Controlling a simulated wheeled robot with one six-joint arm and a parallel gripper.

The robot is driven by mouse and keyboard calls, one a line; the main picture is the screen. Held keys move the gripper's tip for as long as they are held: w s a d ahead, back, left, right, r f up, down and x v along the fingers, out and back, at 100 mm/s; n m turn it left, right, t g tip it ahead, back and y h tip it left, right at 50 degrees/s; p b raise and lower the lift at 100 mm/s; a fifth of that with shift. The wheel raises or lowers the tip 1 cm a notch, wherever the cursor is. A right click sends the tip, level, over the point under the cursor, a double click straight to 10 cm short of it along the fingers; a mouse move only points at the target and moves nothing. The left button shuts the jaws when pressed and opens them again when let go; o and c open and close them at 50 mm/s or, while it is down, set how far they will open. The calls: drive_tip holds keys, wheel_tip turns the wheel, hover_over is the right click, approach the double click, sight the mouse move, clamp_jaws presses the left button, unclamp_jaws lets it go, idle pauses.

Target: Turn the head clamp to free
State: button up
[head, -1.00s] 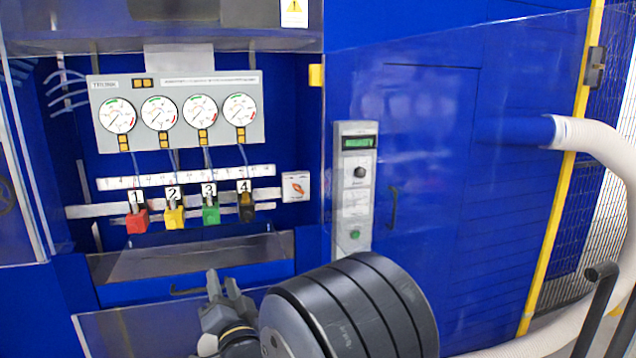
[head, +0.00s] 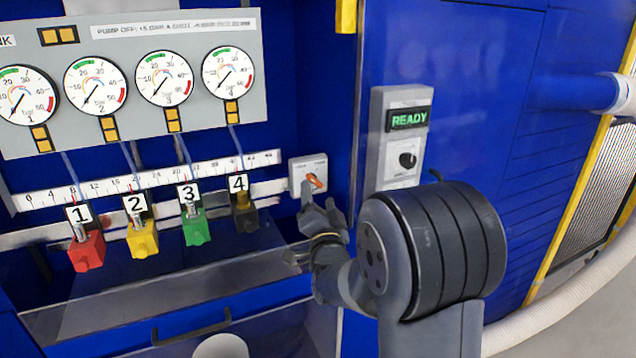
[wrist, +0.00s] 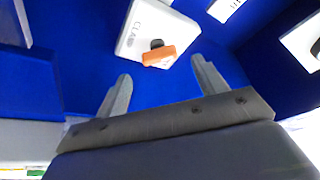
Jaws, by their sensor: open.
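The head clamp switch is an orange knob (head: 314,181) on a small white plate (head: 299,170), right of the numbered blocks. In the wrist view the orange knob (wrist: 158,56) sits on its white plate (wrist: 150,28), a little beyond and between my fingertips. Part of the lettering on the plate is cut off. My gripper (head: 320,205) is open and empty, just below the plate in the head view. In the wrist view my gripper (wrist: 160,75) has its two fingers spread wide on either side of the knob, not touching it.
Four-gauge panel (head: 130,75) hangs upper left. Red (head: 86,252), yellow (head: 143,240), green (head: 196,229) and dark (head: 245,215) numbered blocks stand along a rail. A control panel (head: 402,140) reading READY is to the right. A handle (head: 190,335) sits below.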

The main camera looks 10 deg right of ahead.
sight(316, 183)
drive_tip(key=shift+p+x, duration=0.4)
drive_tip(key=shift+x, duration=1.5)
drive_tip(key=shift+f, duration=0.1)
drive_tip(key=shift+c, duration=0.2)
drive_tip(key=c, duration=0.9)
